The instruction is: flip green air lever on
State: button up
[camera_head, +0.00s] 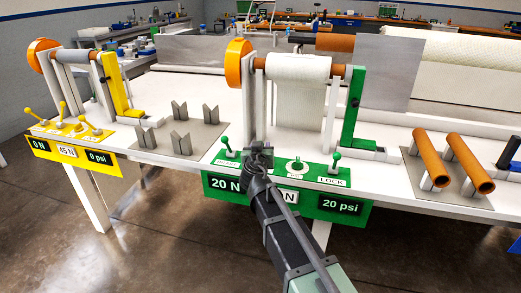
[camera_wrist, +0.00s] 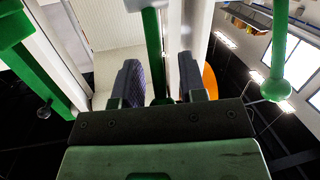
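The green control panel (camera_head: 262,172) runs along the front edge of the white table. A green ball-topped lever (camera_head: 224,147) stands at its left, a green knob (camera_head: 297,165) at its middle, and another green lever (camera_head: 335,160) at its right, by a LOCK label. Which one is the air lever I cannot read. My gripper (camera_head: 259,157) is over the panel between the left lever and the middle knob. In the wrist view, my gripper (camera_wrist: 161,85) is open, with a green rod (camera_wrist: 152,45) showing between its fingers; contact is unclear. A green ball-ended lever (camera_wrist: 275,88) is off to the right.
Green displays below the panel read 20 N and 20 psi (camera_head: 340,205); my arm partly covers the middle one. A white roll (camera_head: 298,68) and green bracket (camera_head: 354,105) stand behind. A yellow station (camera_head: 75,130) is left. Orange tubes (camera_head: 468,163) lie on a right-hand stand.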

jog(key=s+a+r+p, duration=0.1)
jog(key=s, duration=0.9)
jog(key=shift+s+r, duration=0.2)
jog(key=shift+s, duration=0.15)
jog(key=shift+a, duration=0.1)
jog(key=s+d+f+g+y, duration=0.2)
jog(key=s+d+f+g, duration=1.3)
jog(key=s+d+g, duration=0.3)
notch_tip(320, 180, up, 22)
jog(key=t+p, duration=0.1)
jog(key=p, duration=2.1)
jog(key=shift+s+d+r+t+p, duration=0.15)
jog(key=shift+s+d+t+p, duration=0.2)
jog(key=shift+d, duration=0.1)
